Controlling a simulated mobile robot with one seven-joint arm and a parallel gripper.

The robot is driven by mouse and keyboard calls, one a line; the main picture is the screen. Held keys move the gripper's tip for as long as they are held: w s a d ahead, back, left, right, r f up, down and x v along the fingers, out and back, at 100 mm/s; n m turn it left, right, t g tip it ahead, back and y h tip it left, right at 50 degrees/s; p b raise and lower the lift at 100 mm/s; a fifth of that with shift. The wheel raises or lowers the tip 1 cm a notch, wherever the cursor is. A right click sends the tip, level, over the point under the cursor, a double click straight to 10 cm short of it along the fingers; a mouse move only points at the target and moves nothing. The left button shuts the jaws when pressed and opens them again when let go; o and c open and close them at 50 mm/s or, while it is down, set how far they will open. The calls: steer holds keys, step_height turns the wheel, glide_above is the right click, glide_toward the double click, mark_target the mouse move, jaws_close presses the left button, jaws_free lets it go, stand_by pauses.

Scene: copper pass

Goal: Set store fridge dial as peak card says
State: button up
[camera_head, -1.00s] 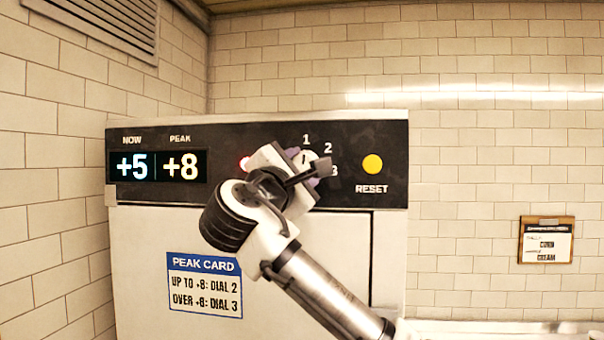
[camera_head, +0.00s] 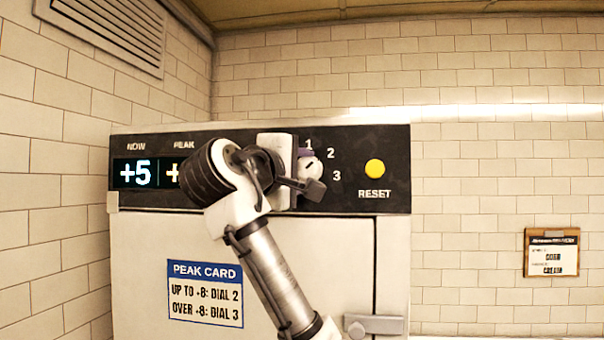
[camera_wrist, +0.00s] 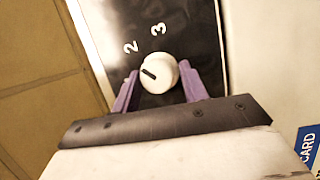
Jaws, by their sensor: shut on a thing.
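The white dial (camera_head: 311,168) is on the black panel of the fridge (camera_head: 240,240), with 1, 2 and 3 around its right side. My gripper (camera_wrist: 158,77) is shut on the dial, with a purple finger on each side. In the wrist view the dial (camera_wrist: 158,66) has a dark mark that points left, a little below the 2; the 1 is hidden there. The peak card (camera_head: 205,293) reads up to +8: dial 2, over +8: dial 3. The NOW display (camera_head: 135,173) reads +5. My arm covers most of the PEAK display (camera_head: 172,173).
A yellow RESET button (camera_head: 375,169) is to the right of the dial. A door handle (camera_head: 375,325) is at the lower right of the fridge. A small framed notice (camera_head: 551,252) hangs on the tiled wall at the right. A vent (camera_head: 105,30) is at the upper left.

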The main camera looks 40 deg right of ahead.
steer(key=shift+a+r, duration=0.1)
steer(key=shift+r, duration=0.2)
steer(key=o, duration=0.7)
steer(key=shift+c, duration=0.2)
steer(key=shift+o, duration=0.7)
steer(key=shift+f, duration=0.1)
steer(key=shift+s+a+f, duration=0.15)
steer(key=shift+a, duration=0.05)
steer(key=b+v, duration=0.8)
steer(key=v, duration=0.5)
steer(key=shift+b, duration=0.35)
